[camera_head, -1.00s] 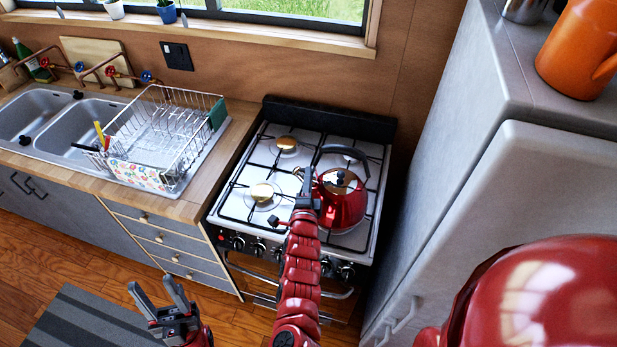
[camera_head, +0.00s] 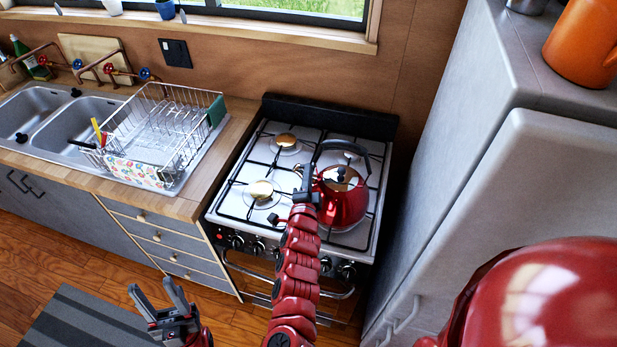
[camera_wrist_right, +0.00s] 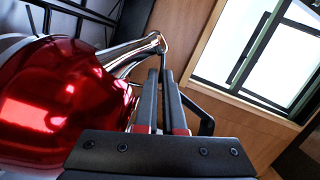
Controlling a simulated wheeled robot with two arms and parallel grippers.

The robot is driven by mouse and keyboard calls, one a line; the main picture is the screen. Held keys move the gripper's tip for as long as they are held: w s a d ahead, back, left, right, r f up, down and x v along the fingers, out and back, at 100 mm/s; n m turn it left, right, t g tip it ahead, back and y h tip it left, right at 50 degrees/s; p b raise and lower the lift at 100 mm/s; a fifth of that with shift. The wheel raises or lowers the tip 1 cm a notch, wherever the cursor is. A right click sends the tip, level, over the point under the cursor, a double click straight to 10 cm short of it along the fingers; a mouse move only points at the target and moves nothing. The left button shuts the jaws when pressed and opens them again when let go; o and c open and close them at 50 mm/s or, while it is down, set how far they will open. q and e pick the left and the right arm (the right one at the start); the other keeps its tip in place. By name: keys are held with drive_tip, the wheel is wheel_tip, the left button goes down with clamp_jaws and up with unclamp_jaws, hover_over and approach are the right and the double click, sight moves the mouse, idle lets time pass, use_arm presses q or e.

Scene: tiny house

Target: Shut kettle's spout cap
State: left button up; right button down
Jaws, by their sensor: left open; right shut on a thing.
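The shiny red kettle (camera_head: 344,207) with a dark handle stands on the right front of the stove; it also fills the left of the right wrist view (camera_wrist_right: 45,105). Its silver spout (camera_wrist_right: 130,52) points away from the body. A small looped piece at the spout tip, which looks like the spout cap (camera_wrist_right: 161,42), reaches down to my right fingertips. My right gripper (camera_head: 305,180) is at the spout, left of the kettle, with its fingers (camera_wrist_right: 160,76) close together on this piece. The cap's exact angle is hard to tell. My left gripper (camera_head: 152,287) is open and empty, low over the floor.
The stove (camera_head: 232,195) has black grates around the kettle. A grey fridge (camera_head: 455,190) stands close on the right, with an orange jug (camera_head: 583,42) on top. A dish rack (camera_head: 160,125) and sink (camera_head: 30,112) are on the left counter.

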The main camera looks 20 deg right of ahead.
drive_tip(key=c, duration=1.3)
unclamp_jaws()
drive_tip(key=shift+s+a, duration=0.1)
drive_tip(key=p+v, duration=0.3)
drive_tip(key=v, duration=1.4)
drive_tip(key=shift+s+p, duration=0.15)
drive_tip(key=shift+p, duration=0.2)
